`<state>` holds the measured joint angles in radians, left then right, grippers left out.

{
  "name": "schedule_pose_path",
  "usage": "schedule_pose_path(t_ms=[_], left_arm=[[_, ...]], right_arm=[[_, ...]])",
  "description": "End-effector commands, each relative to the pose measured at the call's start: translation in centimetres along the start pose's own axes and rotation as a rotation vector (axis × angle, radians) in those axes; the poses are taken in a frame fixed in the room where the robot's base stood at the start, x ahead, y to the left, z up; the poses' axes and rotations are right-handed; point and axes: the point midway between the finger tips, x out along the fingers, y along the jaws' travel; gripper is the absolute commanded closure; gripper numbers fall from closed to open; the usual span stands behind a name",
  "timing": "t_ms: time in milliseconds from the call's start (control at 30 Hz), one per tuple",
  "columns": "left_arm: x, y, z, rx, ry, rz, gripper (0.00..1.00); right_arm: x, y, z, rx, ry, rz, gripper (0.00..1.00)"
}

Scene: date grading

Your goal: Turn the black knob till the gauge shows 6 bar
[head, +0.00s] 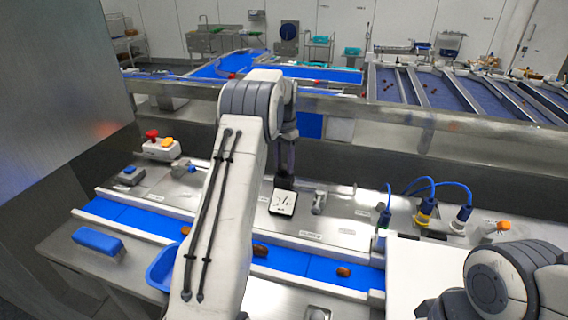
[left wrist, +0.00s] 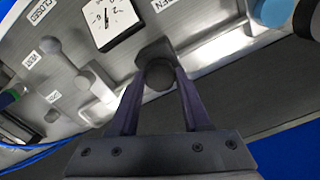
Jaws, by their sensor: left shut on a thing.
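My left gripper (head: 286,172) reaches down to the metal panel just behind the gauge. In the left wrist view its two fingers are closed around the dark round knob (left wrist: 158,74), one on each side. The arm and fingers hide the knob in the head view. The square white gauge (head: 283,202) with a black edge stands on the panel; part of its face, with a 6, a 2 and a dark needle, shows in the left wrist view (left wrist: 106,18). The exact reading is too small to tell. My right gripper is out of view.
A blue belt (head: 316,266) with a few brown dates runs in front of the panel. Blue-cabled plugs (head: 426,207) stand at right. A grey lever (head: 319,202) is beside the gauge.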

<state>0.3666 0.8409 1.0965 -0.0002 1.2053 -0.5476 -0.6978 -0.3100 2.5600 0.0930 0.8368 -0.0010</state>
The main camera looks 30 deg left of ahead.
Motion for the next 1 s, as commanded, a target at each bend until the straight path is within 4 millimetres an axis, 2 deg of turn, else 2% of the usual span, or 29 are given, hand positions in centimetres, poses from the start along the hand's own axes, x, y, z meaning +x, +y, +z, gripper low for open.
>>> schedule_pose_path(t_ms=[400, 933, 967, 1000], left_arm=[[-0.23, -0.06, -0.13, 0.177, 0.006, -0.003, 1.0], [-0.25, -0.07, -0.15, 0.197, 0.007, -0.004, 1.0], [-0.25, -0.07, -0.15, 0.197, 0.007, -0.004, 0.45], [-0.25, -0.07, -0.14, 0.197, 0.007, -0.004, 0.3]], right_arm=[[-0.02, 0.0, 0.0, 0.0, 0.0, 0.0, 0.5], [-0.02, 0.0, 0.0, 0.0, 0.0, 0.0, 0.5], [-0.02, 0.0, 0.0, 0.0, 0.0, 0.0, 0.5], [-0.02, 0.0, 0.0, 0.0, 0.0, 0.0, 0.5]])
